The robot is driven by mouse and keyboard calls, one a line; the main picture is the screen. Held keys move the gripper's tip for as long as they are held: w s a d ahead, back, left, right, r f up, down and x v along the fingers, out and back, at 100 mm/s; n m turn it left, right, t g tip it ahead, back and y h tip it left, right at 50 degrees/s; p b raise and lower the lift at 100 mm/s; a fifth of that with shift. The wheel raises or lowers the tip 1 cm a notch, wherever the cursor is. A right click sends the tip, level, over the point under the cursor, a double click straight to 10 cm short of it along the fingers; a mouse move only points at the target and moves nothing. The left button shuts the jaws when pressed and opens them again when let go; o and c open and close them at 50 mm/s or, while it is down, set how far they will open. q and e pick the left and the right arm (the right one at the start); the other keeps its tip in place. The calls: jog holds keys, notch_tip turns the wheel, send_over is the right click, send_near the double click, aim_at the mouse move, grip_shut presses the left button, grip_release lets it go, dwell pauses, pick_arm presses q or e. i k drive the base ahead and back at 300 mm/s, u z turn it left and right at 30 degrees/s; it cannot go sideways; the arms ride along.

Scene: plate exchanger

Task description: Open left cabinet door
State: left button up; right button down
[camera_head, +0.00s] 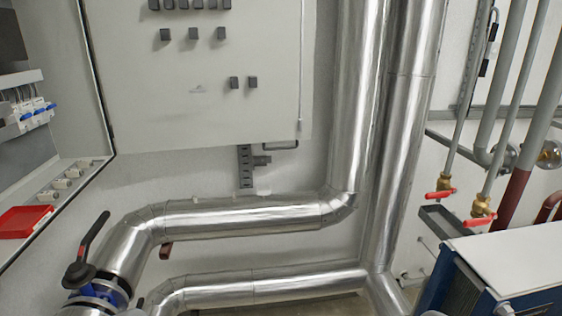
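A light grey cabinet door (150,105) stands wide open at the upper left, swung out to the right of its cabinet. Its face carries rows of small black blocks (192,33), and a thin vertical rod (301,70) runs near its right edge. Left of the door, the cabinet (62,75) is open and its inside shows, cut off by the picture's left edge. Whether this is the left cabinet cannot be told from this view. Neither of my grippers is in view.
Breakers (28,112) and a red part (22,221) show inside the cabinet. Large silver pipes (245,217) run below and right of the door. A black-handled valve (88,255) stands lower left. Red-handled valves (440,193) and a blue-sided unit (455,285) are at right.

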aim_at(254, 60)
jog(key=z, duration=0.55)
jog(key=k, duration=0.1)
jog(key=u, duration=1.2)
jog(key=i, duration=1.65)
jog(key=z, duration=1.25)
